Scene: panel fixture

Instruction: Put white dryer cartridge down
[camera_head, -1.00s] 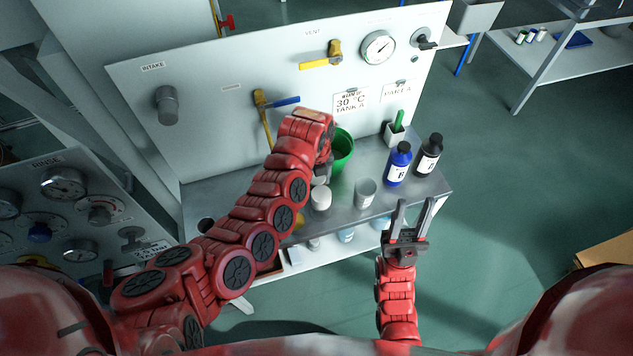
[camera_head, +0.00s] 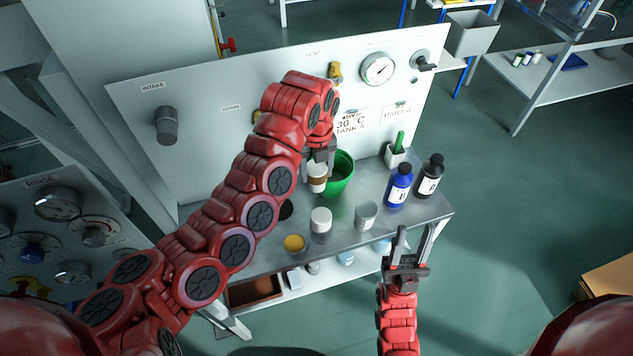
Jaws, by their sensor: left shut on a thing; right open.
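My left gripper (camera_head: 319,160) points down and is shut on a white cartridge with a brown band (camera_head: 317,178). The cartridge is upright at the left side of the green bucket (camera_head: 340,175), overlapping its rim in the view; I cannot tell whether its base touches the shelf. Another white capped jar (camera_head: 321,220) stands on the grey metal shelf (camera_head: 345,246), nearer to me. My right gripper (camera_head: 411,240) is open and empty in front of the shelf's front edge, fingers pointing up in the picture.
On the shelf stand a grey cup (camera_head: 366,215), a yellow-topped jar (camera_head: 294,244), a blue bottle (camera_head: 399,186) and a black bottle (camera_head: 429,176). A dark round spot (camera_head: 286,210) lies partly behind my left arm. The panel (camera_head: 220,120) with a gauge (camera_head: 378,69) rises behind.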

